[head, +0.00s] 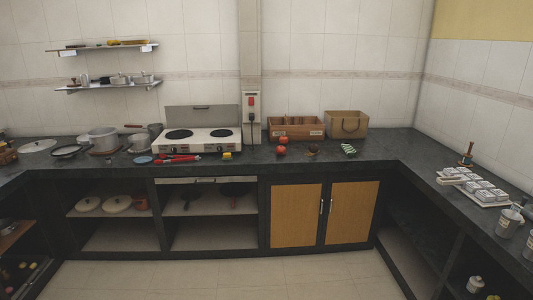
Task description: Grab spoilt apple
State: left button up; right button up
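Two red round things that look like apples, one (283,141) behind the other (281,150), sit on the dark counter (240,160) in front of a wooden crate. A small dark brown lump (312,150) lies to their right; it could be the spoilt apple, but it is too small to be sure. Neither of my grippers is in view.
The wooden crate (295,128) and a brown bag or box (346,123) stand behind the fruit. A green-and-white item (348,150) lies to the right. A two-plate stove (197,139) and pots (103,138) are left. The floor (230,278) is clear.

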aim_at(313, 148)
jog(key=i+j, duration=0.2)
jog(key=i, duration=0.2)
jog(key=i+j, duration=0.2)
jog(key=i, duration=0.2)
jog(key=i+j, duration=0.2)
jog(key=i, duration=0.25)
jog(key=i+j, duration=0.2)
jog(key=i, duration=0.2)
jog(key=i+l, duration=0.25)
jog(key=i, duration=0.25)
jog(key=i+l, duration=0.2)
jog(key=i, duration=0.35)
jog(key=i+l, duration=0.25)
jog(key=i, duration=0.25)
jog(key=i+l+z, duration=0.1)
jog(key=i, duration=0.45)
jog(key=l, duration=0.1)
